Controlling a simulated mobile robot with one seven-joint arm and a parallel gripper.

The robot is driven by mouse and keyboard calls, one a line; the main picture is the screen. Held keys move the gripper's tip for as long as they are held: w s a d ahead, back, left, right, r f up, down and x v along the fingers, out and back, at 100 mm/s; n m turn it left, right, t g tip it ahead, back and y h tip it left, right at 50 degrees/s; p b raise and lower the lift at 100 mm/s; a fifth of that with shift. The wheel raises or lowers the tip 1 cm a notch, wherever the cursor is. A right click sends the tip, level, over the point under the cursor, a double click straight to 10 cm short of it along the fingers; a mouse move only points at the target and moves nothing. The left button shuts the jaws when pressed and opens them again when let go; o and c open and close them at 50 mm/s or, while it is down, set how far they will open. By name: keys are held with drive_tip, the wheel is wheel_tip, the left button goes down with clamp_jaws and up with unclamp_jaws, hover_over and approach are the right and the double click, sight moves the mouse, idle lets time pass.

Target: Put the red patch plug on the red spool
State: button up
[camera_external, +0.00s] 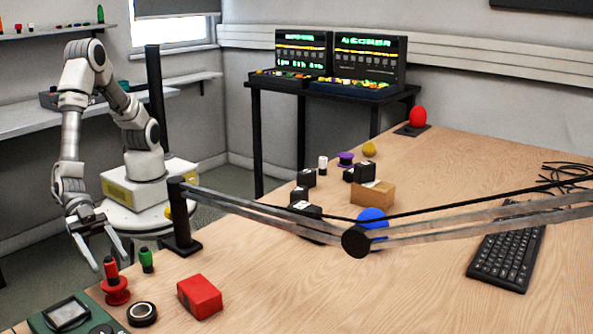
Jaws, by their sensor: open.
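The red patch plug (111,268) is a small upright red cylinder near the table's front left edge. It appears to stand on top of the red spool (116,292), which sits flat on the table. My gripper (111,265) is open, its fingers pointing down on either side of the plug's upper part in this view. From this angle I cannot tell whether a finger touches the plug. The plug's base meets the spool's top, but its exact seating is too small to see.
A green plug (146,261) stands just right of the spool. A black ring (142,314), a red box (200,296) and a green-cased device (68,315) lie nearby. A black post (182,220) carries a long lamp arm across the table. The front middle of the table is clear.

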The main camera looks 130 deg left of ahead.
drive_tip(key=shift+s+r, duration=0.15)
drive_tip(key=shift+r, duration=0.1)
drive_tip(key=p+v, duration=0.3)
drive_tip(key=v, duration=0.8)
drive_tip(key=shift+s+a, duration=0.15)
drive_tip(key=shift+s, duration=0.2)
